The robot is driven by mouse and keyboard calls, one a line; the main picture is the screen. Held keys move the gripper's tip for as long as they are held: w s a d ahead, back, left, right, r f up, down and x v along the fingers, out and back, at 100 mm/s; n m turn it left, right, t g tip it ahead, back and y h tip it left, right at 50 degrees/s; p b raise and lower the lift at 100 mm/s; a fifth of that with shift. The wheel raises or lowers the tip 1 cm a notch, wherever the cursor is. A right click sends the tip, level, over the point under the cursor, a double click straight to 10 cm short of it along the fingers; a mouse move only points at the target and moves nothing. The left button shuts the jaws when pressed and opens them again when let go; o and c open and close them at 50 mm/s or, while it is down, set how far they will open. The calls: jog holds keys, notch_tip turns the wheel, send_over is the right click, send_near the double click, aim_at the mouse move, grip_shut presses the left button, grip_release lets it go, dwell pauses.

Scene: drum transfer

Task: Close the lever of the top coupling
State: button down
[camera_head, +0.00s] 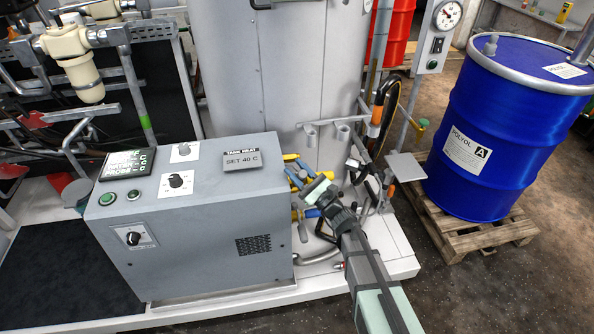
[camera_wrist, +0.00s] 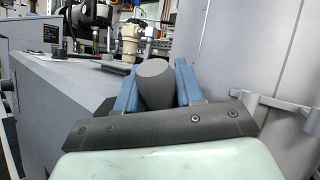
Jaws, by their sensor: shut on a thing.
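My gripper (camera_head: 300,174) reaches in at the back right corner of the grey heater cabinet, in front of the tall grey tank. In the wrist view its two blue fingers (camera_wrist: 155,82) stand on either side of a dark grey, rounded grip (camera_wrist: 155,70) and are shut on it. This looks like the end of a lever; its far part and any joint to a coupling are hidden. In the head view, yellow parts (camera_head: 291,157) show beside the fingers, small and partly covered. I cannot tell which belongs to the top coupling, or the lever's angle.
The grey cabinet (camera_head: 196,230) stands close to the left of my gripper. The grey tank (camera_head: 275,75) rises behind, with a grey bracket (camera_wrist: 275,105) at right. A black hose (camera_head: 388,95) hangs to the right. A blue drum (camera_head: 500,120) stands on a wooden pallet (camera_head: 470,238).

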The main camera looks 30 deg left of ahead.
jog(key=c, duration=0.8)
grip_release()
